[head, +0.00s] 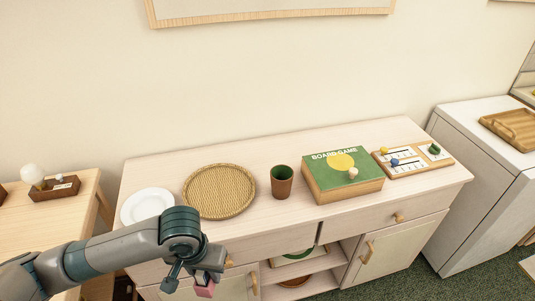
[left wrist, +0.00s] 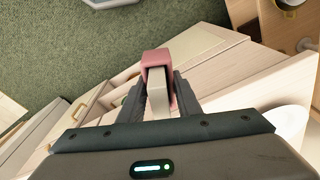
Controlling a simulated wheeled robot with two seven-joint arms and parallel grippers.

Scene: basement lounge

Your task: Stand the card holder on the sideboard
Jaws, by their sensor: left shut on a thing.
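My left gripper (head: 201,279) is low in front of the sideboard's front edge in the head view, shut on a small pink card holder (head: 205,290). In the left wrist view, the fingers (left wrist: 157,98) close around the card holder (left wrist: 158,57), which has a pale grey face between them. The fingers hide part of it. The light wood sideboard (head: 305,214) stands against the wall, and the card holder is apart from its top. My right gripper is not in view.
On the sideboard are a white plate (head: 147,205), a round woven tray (head: 219,190), a brown cup (head: 282,188), a green board game box (head: 343,168) and a wooden board with cards (head: 413,160). A strip along the front, between tray and box, is free. A side table (head: 50,215) stands left.

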